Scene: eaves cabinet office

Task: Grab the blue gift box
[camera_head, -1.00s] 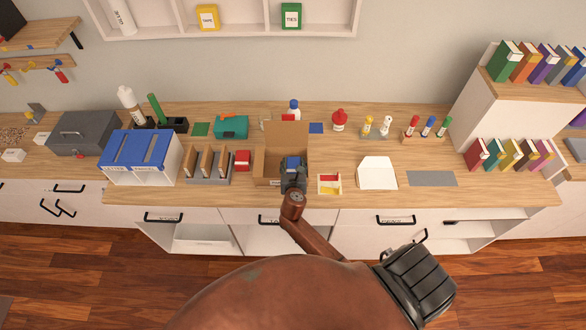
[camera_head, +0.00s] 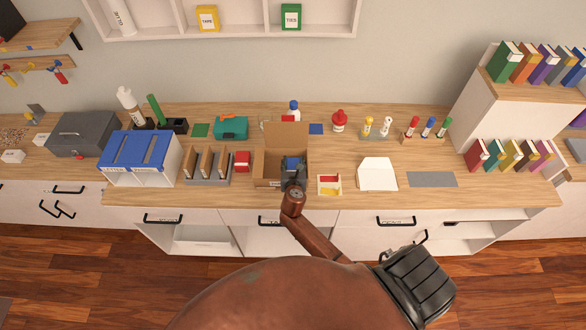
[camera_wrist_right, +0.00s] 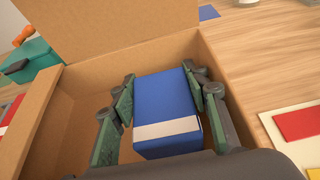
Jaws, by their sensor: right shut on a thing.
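The blue gift box (camera_wrist_right: 164,100) has a white band and sits between the two fingers of my right gripper (camera_wrist_right: 164,95) in the right wrist view. The fingers touch its two sides. Both are inside an open cardboard box (camera_wrist_right: 55,125), whose back flap stands up. In the head view the blue gift box (camera_head: 293,162) shows as a small blue patch above my right gripper (camera_head: 292,175), at the right part of the cardboard box (camera_head: 285,133). Whether it rests on the cardboard floor is hidden. My left gripper is not in view.
A tray with red and yellow pieces (camera_head: 329,185) lies right of the cardboard box. A red box (camera_head: 242,160) and brown upright holders (camera_head: 207,165) stand to its left. A teal case (camera_head: 231,127) is behind. Free counter lies around the white sheet (camera_head: 377,174).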

